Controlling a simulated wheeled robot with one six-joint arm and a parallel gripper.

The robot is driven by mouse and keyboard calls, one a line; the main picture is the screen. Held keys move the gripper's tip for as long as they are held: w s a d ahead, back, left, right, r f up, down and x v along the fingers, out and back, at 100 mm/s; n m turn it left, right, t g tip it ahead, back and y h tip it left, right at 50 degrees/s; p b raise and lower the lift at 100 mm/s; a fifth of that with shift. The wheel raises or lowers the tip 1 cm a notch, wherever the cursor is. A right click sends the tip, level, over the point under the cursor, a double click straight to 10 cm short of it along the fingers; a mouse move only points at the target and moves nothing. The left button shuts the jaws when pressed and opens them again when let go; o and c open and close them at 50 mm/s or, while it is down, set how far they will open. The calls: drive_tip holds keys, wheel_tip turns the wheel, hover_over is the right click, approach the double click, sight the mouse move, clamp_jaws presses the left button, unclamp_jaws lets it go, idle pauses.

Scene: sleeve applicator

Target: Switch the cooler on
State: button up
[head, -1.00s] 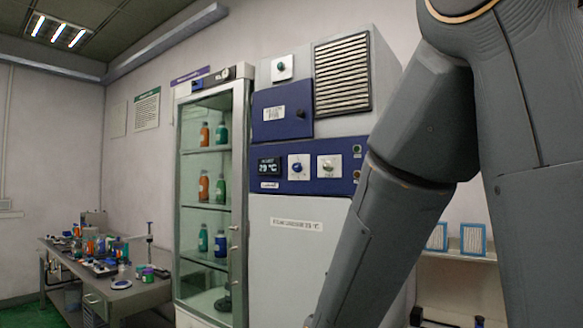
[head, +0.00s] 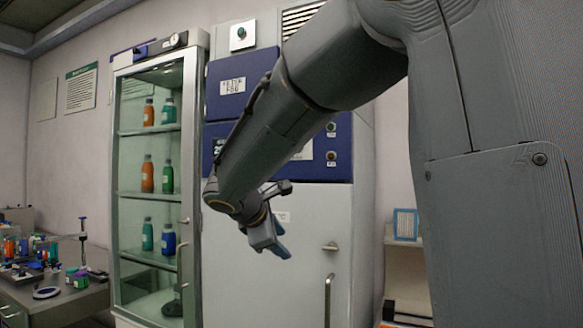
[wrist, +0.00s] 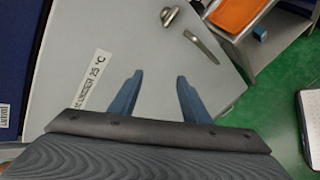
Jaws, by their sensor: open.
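A tall grey cabinet (head: 300,215) with a blue control panel (head: 340,140) fills the middle of the head view. Two small round buttons or lamps show on the panel's right part. My arm covers most of the panel, including its dials and most of the display. My gripper (head: 280,241) is in front of the cabinet's lower door, below the panel. In the wrist view my gripper (wrist: 157,88) is open and empty, fingers spread before the grey door (wrist: 150,40) and its "25 °C" label (wrist: 93,78).
A glass-door cabinet (head: 125,225) with coloured bottles stands to the left. A cluttered bench (head: 70,300) is at the far left. Door handles (head: 328,290) stick out from the grey door. A shelf (head: 400,242) stands at the right.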

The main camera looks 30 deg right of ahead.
drive_tip(key=w+d+r+n+t+h, duration=0.1)
drive_tip(key=w+r+n+t+h, duration=0.15)
drive_tip(key=r, duration=0.95)
drive_tip(key=w+d+r+n+t+h, duration=0.1)
drive_tip(key=w+r+t+h, duration=0.15)
drive_tip(key=r, duration=0.95)
drive_tip(key=w+d+g+p, duration=0.1)
drive_tip(key=w+d+p, duration=0.1)
drive_tip(key=w+d, duration=0.2)
drive_tip(key=shift+d+r+h, duration=0.15)
drive_tip(key=shift+d+h, duration=0.25)
drive_tip(key=shift+d, duration=0.55)
drive_tip(key=c, duration=1)
drive_tip(key=shift+c, duration=0.2)
